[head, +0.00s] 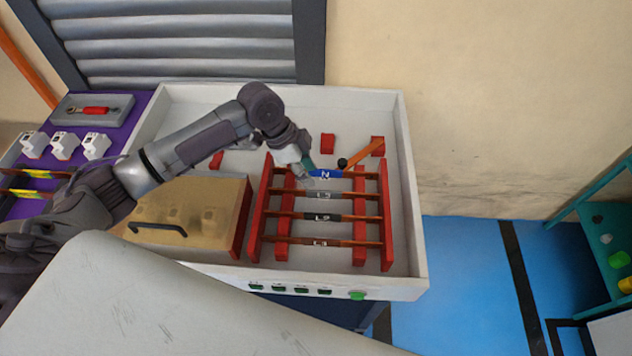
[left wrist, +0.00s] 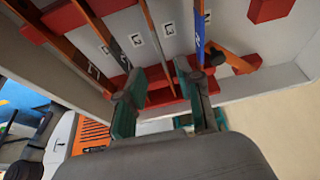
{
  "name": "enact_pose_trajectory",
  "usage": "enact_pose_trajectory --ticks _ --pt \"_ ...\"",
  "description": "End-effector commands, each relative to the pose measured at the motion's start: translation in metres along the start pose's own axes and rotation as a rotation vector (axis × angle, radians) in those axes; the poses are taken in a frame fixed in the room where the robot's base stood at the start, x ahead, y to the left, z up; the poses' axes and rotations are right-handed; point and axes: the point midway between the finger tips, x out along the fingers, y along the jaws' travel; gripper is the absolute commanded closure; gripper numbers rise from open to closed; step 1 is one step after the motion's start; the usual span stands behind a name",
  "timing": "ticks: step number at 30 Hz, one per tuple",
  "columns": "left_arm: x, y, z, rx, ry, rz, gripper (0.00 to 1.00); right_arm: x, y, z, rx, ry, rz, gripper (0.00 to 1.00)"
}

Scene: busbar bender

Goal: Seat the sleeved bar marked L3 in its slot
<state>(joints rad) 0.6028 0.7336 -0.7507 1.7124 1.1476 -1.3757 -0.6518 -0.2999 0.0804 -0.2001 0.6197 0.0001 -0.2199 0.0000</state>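The sleeved bar marked L3 (head: 324,195) has a grey sleeve and lies across the red rack (head: 388,225), between the blue bar marked N (head: 326,174) and the black-sleeved bar marked L2 (head: 322,217). Its ends appear level in the rack; the exact seating in its slot is too small to tell. My left gripper (head: 303,178) is above the rack near the left part of N and L3. In the left wrist view its green fingers (left wrist: 157,92) are apart, with a thin copper-edged bar running between them. My right gripper is not in view.
A brown-sleeved bar (head: 320,242) lies nearest the front of the rack. An orange bar with a black knob (head: 364,153) slants at the back right. A tan box with a black handle (head: 190,205) stands left of the rack. White tray walls (head: 413,190) surround them.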

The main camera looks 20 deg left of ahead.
Motion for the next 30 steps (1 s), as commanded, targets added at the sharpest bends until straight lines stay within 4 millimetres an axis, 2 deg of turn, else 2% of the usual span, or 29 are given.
enact_pose_trajectory --ticks 3,9,30 --pt "-0.019 0.0 0.0 0.001 -0.001 -0.002 0.65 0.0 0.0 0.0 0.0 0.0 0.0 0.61" --pt "-0.033 0.0 0.0 0.001 0.0 0.0 0.65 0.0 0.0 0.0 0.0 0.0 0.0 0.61" --pt "-0.034 0.0 0.0 0.001 0.0 0.001 0.65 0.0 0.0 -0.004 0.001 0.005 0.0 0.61"
